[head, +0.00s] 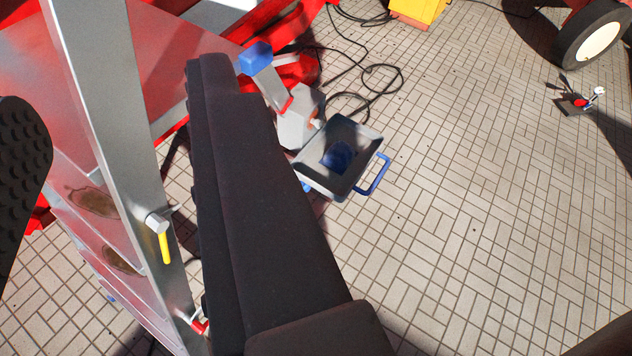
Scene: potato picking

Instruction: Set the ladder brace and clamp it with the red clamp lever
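A silver ladder rail (112,120) runs down the left side, with steps (150,300) beside it. A bolt with a yellow lever (164,248) sits on the rail. A small red part (200,327) shows low on the rail, partly hidden; I cannot tell whether it is the red clamp lever. I cannot clearly make out the ladder brace. My gripper (115,90) shows as two dark fingers, the left one with a studded pad. They are apart, with the rail in the gap between them in the picture; contact is not visible. The right finger hides much of the middle.
A grey bin with a blue handle (372,178) stands right of my gripper. Red machinery (240,22) and black cables (385,80) lie behind. A wheel (594,40) and a small red-and-white item (581,102) are far right. Tiled floor (480,210) is clear at right.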

